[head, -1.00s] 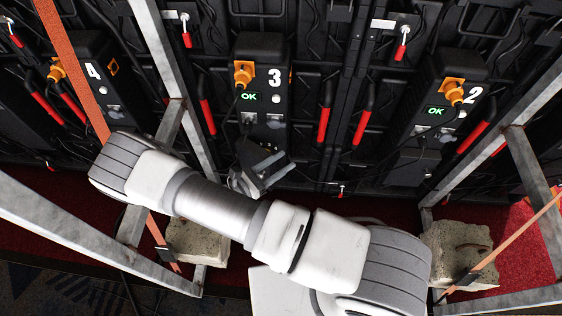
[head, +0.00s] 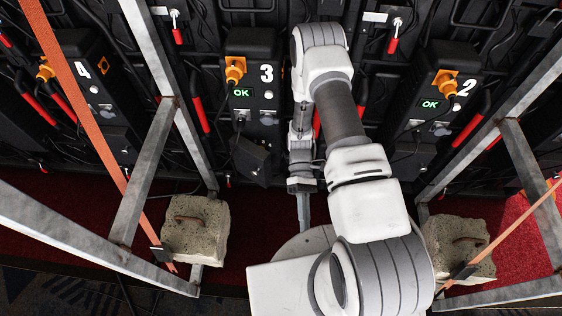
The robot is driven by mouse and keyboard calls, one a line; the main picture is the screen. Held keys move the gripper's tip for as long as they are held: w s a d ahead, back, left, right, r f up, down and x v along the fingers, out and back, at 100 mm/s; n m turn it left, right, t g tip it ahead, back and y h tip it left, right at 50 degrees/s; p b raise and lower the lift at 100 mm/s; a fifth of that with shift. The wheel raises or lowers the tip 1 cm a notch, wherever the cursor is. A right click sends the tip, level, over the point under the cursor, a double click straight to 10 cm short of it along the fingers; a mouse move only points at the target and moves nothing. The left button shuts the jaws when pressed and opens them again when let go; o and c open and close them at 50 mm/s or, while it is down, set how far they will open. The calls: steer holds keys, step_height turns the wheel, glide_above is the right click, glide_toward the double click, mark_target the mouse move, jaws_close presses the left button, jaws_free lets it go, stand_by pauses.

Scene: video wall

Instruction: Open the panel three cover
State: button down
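Panel three (head: 254,75) is a black unit marked "3" in the back row, with an orange plug and a green OK display. A dark cover (head: 251,160) sits at its lower end, below the sockets; I cannot tell how far it stands open. My gripper (head: 304,215) hangs to the right of the cover, pointing down, apart from it. Only a thin edge of its fingers shows, so I cannot tell whether it is open or shut. Nothing is visible in it. My arm hides the wall to the right of panel three.
Panel four (head: 88,75) is at left and panel two (head: 440,90) at right. Grey metal struts (head: 145,170) frame both sides. Concrete blocks (head: 196,232) (head: 458,245) with handles and orange straps (head: 75,95) stand near the struts. Red handles (head: 199,115) flank the panels.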

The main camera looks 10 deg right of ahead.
steer(key=w+d+f+m+t+y+b, duration=0.1)
steer(key=w+f+m+t+y, duration=0.1)
steer(key=w+m+t+y, duration=0.45)
steer(key=w+f+m+t+y, duration=0.3)
steer(key=w+t+y, duration=0.5)
steer(key=t+y, duration=0.1)
steer(key=w+d+m+t+h, duration=0.2)
steer(key=w+d+m+t, duration=0.2)
steer(key=w+d+t, duration=0.3)
steer(key=w+a+b, duration=0.1)
steer(key=a+b, duration=0.2)
steer(key=a, duration=0.7)
steer(key=shift+f+t, duration=0.15)
steer(key=shift+t, duration=0.3)
steer(key=shift+a, duration=0.1)
